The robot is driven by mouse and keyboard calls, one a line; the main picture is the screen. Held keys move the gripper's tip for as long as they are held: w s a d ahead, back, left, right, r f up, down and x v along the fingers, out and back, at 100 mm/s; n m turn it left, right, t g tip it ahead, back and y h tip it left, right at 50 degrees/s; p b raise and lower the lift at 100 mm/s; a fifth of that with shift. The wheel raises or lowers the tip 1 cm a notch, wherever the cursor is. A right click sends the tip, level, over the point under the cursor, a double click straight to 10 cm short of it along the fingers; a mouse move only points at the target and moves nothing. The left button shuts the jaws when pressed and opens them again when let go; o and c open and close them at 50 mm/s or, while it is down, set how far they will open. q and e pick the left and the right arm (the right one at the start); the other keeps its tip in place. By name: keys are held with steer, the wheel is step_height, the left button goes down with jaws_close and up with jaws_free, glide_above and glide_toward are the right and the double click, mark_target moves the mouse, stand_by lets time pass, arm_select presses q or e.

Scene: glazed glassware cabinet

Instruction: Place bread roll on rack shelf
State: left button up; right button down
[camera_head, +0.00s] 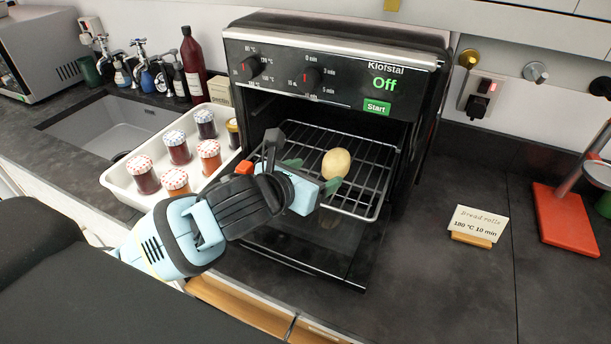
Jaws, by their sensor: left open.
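A pale round bread roll (336,163) sits on the wire rack shelf (368,200) inside the small oven (336,70). The oven door (315,255) is folded down open, and the display reads "Off". My left gripper (315,178) is at the oven opening, with its fingers close to the roll's lower left side. It is open; I cannot tell whether a finger touches the roll. The gripper body hides part of the rack's left side. My right gripper is not in view.
A white tray (119,184) with several jars stands left of the oven, in front of a sink (115,125). A "Bread rolls 180 °C 10 min" card (480,222) stands at right. A red-based stand (565,222) is farther right. The counter between is clear.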

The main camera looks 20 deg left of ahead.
arm_select(q)
steer(key=shift+v, duration=1.2)
stand_by(0.3)
